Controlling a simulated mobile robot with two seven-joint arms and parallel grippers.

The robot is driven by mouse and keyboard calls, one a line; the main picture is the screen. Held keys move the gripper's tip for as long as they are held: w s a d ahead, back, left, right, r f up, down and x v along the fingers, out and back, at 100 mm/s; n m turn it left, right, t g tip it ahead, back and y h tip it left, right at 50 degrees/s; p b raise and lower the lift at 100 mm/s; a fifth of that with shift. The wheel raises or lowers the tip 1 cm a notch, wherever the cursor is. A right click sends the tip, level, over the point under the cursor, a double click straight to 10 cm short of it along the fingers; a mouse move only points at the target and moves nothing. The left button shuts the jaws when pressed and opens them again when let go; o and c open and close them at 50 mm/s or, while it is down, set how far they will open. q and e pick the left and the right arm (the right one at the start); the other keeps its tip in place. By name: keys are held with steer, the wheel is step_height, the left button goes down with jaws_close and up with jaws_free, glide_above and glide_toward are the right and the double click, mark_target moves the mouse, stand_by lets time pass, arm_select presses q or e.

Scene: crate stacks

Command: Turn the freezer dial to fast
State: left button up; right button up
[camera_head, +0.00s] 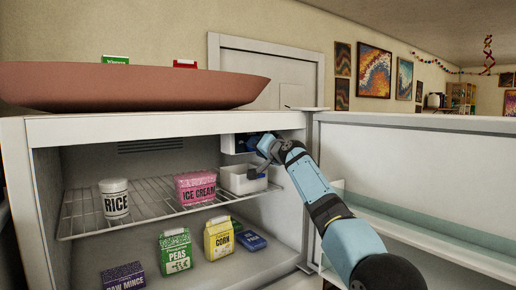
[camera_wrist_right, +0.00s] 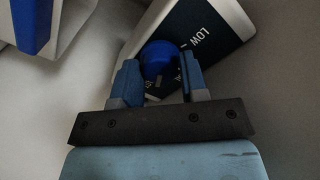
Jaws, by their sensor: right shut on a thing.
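The freezer (camera_head: 160,125) stands open. Its control panel (camera_head: 231,143) is at the upper right of the inside, partly hidden by my right gripper (camera_head: 262,155). In the right wrist view the panel (camera_wrist_right: 222,18) is dark with a pale border and shows the word LOW. The blue dial (camera_wrist_right: 157,58) is on it, between the two fingers of my right gripper (camera_wrist_right: 157,75). The fingers are shut on the dial. Other dial markings are covered, so I cannot tell its setting. My left gripper is not in view.
A white bin (camera_head: 243,182) sits just below my right gripper. The wire shelf (camera_head: 150,206) holds a rice tub (camera_head: 115,200) and an ice cream box (camera_head: 195,188). Several packages stand on the floor below. The open door (camera_head: 420,165) is at the right.

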steer(key=shift+m, duration=0.7)
steer(key=o, duration=0.9)
steer(key=shift+a, duration=0.1)
steer(key=b+v, duration=0.6)
steer(key=v, duration=0.7)
steer(key=shift+s+d, duration=0.25)
steer(key=shift+s, duration=0.1)
